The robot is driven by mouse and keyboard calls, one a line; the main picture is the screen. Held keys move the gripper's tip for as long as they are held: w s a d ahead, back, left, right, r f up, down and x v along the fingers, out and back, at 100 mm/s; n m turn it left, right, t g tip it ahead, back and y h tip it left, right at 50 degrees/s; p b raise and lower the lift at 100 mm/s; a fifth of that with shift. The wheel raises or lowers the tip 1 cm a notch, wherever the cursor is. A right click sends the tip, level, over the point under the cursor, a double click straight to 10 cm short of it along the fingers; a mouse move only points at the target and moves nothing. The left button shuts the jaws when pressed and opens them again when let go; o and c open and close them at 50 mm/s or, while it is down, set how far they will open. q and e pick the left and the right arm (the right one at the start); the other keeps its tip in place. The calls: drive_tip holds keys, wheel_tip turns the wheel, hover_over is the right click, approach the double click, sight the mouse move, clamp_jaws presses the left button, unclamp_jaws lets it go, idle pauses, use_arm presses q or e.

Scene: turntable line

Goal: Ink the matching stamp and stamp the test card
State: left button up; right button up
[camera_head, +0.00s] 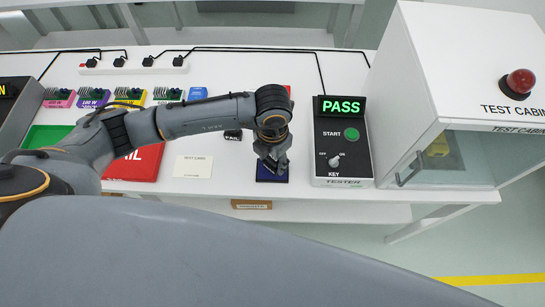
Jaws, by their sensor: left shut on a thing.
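My left gripper (274,163) points down over the dark blue ink pad (264,177). It is shut on a stamp that the fingers almost wholly hide, so its label cannot be read. Whether the stamp touches the pad is not clear. A black stamp labelled FAIL (232,138) stands behind the pad, to the left. The white test card (192,167) lies flat to the left of the pad and looks unmarked apart from its printed heading. The tester (343,148) at the right shows PASS in green. My right gripper is not in view.
A red FAIL tray (127,174) and a green tray (42,136) lie to the left, partly behind my arm. Coloured modules (94,97) and a power strip (134,66) are farther back. The white test cabinet (440,160) with a red lamp (518,84) closes off the right.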

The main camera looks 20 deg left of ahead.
use_arm(q)
drive_tip(key=shift+f+b, duration=0.3)
drive_tip(key=shift+f, duration=0.05)
idle(0.4)
drive_tip(key=shift+f, duration=0.15)
drive_tip(key=shift+s+f+b, duration=0.1)
drive_tip(key=shift+b, duration=0.25)
idle(1.2)
drive_tip(key=shift+r+p, duration=2.1)
drive_tip(key=shift+r, duration=1.45)
